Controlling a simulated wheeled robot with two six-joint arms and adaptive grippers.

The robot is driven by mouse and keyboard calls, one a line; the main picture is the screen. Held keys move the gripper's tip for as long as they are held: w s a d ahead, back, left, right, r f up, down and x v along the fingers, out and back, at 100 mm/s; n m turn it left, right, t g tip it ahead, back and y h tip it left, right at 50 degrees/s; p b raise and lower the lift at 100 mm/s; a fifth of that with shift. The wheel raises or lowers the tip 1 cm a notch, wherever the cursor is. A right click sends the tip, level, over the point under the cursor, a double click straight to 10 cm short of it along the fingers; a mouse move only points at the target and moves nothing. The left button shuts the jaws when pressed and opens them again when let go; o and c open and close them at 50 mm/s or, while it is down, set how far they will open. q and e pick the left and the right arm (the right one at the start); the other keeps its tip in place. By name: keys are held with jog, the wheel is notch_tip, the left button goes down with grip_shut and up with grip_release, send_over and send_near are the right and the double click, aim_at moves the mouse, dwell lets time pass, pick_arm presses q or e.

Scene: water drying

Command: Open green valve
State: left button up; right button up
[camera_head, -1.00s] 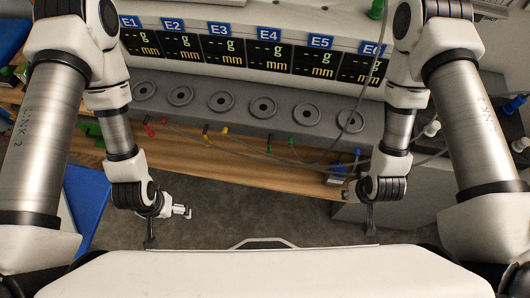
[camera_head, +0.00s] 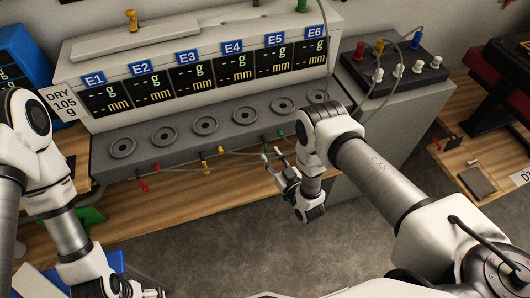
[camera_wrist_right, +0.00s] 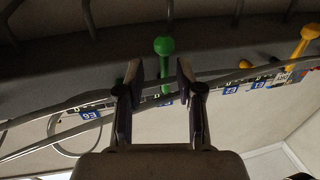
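A green valve handle (camera_head: 281,134) sticks out of the front of the grey bench, below the E5 display. My right gripper (camera_head: 272,154) is just in front of the bench front at the green valves and hides part of that area. In the right wrist view, a green valve with a round knob (camera_wrist_right: 164,48) stands just beyond and between the two spread fingertips (camera_wrist_right: 160,72). The fingers appear apart from it. My right gripper is open and empty. My left gripper (camera_head: 142,292) is at the bottom left edge, partly cut off, and its finger state is unclear.
Yellow valves (camera_head: 220,150) and red valves (camera_head: 155,167) lie left along the same bench front. Thin grey cables run beside the valves. A grey box with coloured posts (camera_head: 395,62) stands right. Below the wooden shelf (camera_head: 190,200) is open floor.

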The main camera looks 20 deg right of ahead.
aim_at(266, 152)
jog(key=w, duration=0.1)
jog(key=w+a, duration=0.1)
jog(key=w, duration=0.1)
jog(key=shift+a+r, duration=0.25)
jog(key=shift+a, duration=0.05)
jog(key=shift+d+f, duration=0.15)
pick_arm(q)
jog(key=shift+s+a+r, duration=0.15)
jog(key=shift+a, duration=0.1)
pick_arm(e)
grip_shut()
jog(key=shift+w, duration=0.1)
